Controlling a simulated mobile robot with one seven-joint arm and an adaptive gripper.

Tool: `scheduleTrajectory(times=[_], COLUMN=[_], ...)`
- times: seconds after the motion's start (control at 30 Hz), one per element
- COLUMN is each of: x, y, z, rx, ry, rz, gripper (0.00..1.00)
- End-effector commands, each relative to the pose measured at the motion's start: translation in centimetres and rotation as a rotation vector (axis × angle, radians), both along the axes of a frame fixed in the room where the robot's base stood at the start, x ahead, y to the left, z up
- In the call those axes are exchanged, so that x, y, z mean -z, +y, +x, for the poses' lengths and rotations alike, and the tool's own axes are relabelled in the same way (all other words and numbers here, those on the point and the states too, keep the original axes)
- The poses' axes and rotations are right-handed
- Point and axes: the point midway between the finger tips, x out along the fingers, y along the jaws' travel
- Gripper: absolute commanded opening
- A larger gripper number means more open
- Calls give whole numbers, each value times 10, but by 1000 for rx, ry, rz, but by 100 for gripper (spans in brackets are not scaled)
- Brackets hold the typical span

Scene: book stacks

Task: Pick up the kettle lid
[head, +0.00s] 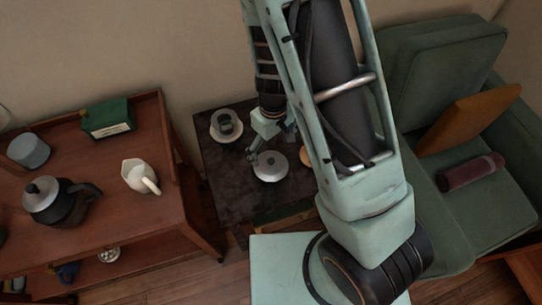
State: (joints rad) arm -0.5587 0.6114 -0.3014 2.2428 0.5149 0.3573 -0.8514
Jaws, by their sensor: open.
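The kettle lid (270,168), a round light-grey disc with a small knob in its middle, lies flat on the dark side table (229,199). My gripper (271,150) is open, just above and behind the lid in the head view. One finger is at the lid's upper left edge. I cannot tell whether it touches the lid. A dark kettle (66,205) with a silver top and a black handle stands on the reddish wooden cart at the left.
A cup on a saucer (227,125) stands behind the lid. The wooden cart (100,170) also holds a white jug (138,177), a green box (108,118) and a grey canister (28,150). A green armchair (425,190) stands right. My arm hides part of the table's right side.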

Motion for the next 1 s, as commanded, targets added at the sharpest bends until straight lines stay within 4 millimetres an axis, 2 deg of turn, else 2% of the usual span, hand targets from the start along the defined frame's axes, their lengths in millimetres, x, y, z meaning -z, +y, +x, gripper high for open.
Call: scheduleTrajectory(times=[0.03,0.1,0.37,0.63,0.73,0.97,1.0], x=[13,24,44,83,89,89,89], y=[-1,0,1,4,4,5,5], z=[0,0,1,1,1,1,1], rx=[1,1,0,2,0,0,0], ry=[2,0,-2,-3,-5,-6,-6], rz=[-1,0,-1,0,-1,0,0], gripper=[90,90,90,90,90,90,87])
